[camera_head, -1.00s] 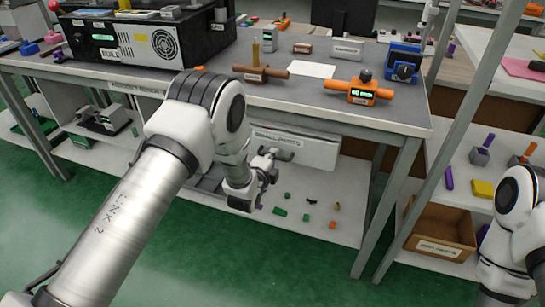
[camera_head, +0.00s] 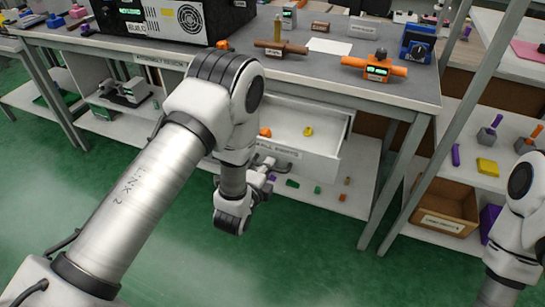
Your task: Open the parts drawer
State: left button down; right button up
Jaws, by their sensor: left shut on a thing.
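The white parts drawer (camera_head: 317,158) sits under the bench top and stands pulled out toward me. Its inside shows, with an orange part (camera_head: 265,132) and a yellow part (camera_head: 308,131) in it. A label is on its front face. My left gripper (camera_head: 266,178) is at the left part of the drawer front, shut on the drawer's handle, which is mostly hidden by the gripper and wrist. My right arm shows at the right edge, but its gripper is out of view.
The grey bench top (camera_head: 320,75) above holds orange and brown lever fixtures, a blue device (camera_head: 418,45) and a black machine. A lower shelf has several small parts. A cardboard box (camera_head: 443,212) sits on the right rack. The green floor in front is clear.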

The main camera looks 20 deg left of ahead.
pick_arm(q)
jog(key=shift+s, duration=0.2)
jog(key=c, duration=1.2)
grip_release()
jog(key=v, duration=1.2)
